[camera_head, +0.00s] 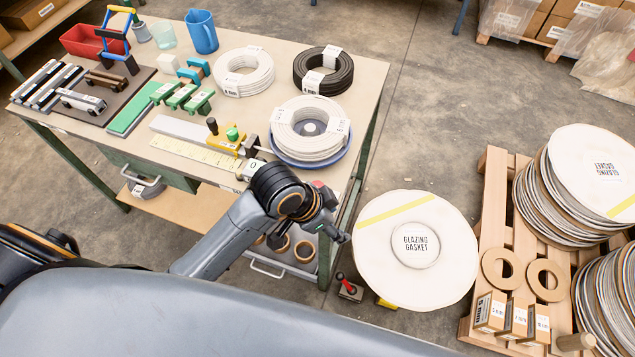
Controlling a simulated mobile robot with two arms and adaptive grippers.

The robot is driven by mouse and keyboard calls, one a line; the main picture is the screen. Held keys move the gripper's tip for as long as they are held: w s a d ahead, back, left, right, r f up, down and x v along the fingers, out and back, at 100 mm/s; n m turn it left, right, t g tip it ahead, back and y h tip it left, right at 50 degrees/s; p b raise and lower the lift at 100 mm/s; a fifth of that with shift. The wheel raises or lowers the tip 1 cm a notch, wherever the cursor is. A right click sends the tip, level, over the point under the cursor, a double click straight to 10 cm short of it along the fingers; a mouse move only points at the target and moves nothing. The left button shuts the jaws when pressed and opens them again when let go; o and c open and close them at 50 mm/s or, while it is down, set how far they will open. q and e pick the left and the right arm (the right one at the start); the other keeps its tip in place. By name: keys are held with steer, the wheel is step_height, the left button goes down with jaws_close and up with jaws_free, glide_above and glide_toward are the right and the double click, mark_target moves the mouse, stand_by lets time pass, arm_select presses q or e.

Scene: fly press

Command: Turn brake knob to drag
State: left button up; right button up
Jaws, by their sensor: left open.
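My left arm comes in from the lower left, and my left gripper (333,230) is over the table's right edge, just left of the large white reel. It is open; its fingers are small and dark and nothing shows between them. A reel (440,262) labelled "GLAZING GASKET" lies flat, with a yellow stripe on it. My right gripper is out of view.
The workbench (375,75) holds wire coils, a blue jug (202,32), a red bin (83,41) and a yellow device with a green knob (232,133). A wooden pallet (492,185) with stacked discs stands right of the reel. Floor beyond the reel is clear.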

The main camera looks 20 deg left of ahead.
arm_select(q)
steer(key=w+d+r+m+g, duration=0.2)
steer(key=w+r+m, duration=0.3)
steer(key=r+m, duration=0.25)
steer(key=w+a+r+m+g+y, duration=0.1)
steer(key=w+a+r+m+y, duration=0.25)
steer(key=a+r+m, duration=0.35)
steer(key=f, duration=0.5)
steer(key=a+f+n, duration=0.1)
steer(key=f, duration=0.3)
steer(key=s+f+n, duration=0.1)
steer(key=f, duration=0.4)
steer(key=shift+a+f+y, duration=0.15)
steer(key=shift+f+y, duration=0.15)
steer(key=shift+y, duration=0.05)
